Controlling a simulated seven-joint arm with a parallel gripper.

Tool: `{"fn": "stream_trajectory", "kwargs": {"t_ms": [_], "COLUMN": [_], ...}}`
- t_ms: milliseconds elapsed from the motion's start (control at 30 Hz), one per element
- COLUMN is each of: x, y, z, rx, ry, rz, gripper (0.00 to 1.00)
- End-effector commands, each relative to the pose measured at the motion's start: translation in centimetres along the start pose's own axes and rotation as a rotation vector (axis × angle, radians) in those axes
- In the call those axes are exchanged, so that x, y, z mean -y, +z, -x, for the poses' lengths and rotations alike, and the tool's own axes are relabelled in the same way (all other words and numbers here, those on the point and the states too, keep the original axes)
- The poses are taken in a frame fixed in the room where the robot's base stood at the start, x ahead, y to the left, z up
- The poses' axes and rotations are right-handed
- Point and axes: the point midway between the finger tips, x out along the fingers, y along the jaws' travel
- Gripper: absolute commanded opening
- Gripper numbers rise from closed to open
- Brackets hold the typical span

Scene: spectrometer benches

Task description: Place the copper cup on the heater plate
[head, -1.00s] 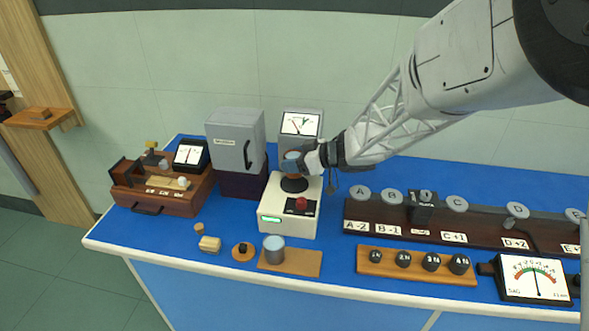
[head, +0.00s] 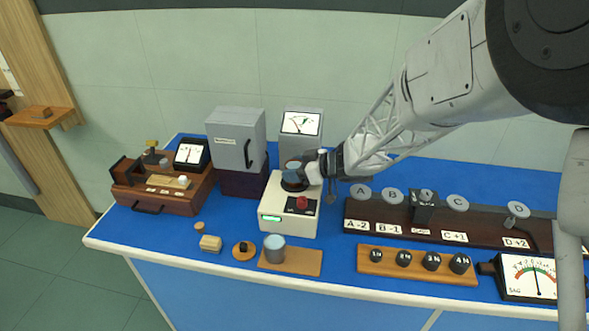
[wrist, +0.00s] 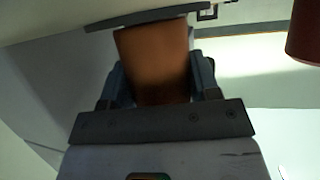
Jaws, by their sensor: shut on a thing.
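The copper cup (wrist: 155,62) fills the space between the two fingers in the wrist view. The dark round heater plate (head: 291,187) sits on top of the white heater box (head: 277,202), directly under the cup. The cup's bottom is at or just above the plate; I cannot tell whether they touch.
A red knob (head: 302,202) stands at the heater box's front. A grey meter (head: 301,122) stands behind, and a grey cabinet (head: 236,140) to the left. A grey cylinder (head: 274,247) stands on a wooden board in front. A dark rack with lettered discs (head: 375,215) lies right.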

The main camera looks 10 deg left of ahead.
Motion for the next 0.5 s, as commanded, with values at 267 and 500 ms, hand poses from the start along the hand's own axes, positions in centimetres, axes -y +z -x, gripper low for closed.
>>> {"fn": "stream_trajectory", "kwargs": {"t_ms": [267, 500], "x": [0.0, 0.0], "y": [0.21, 0.21], "z": [-0.08, -0.08], "rx": [0.0, 0.0], "ry": [0.0, 0.0], "rz": [0.0, 0.0], "gripper": [0.81, 0.82]}}
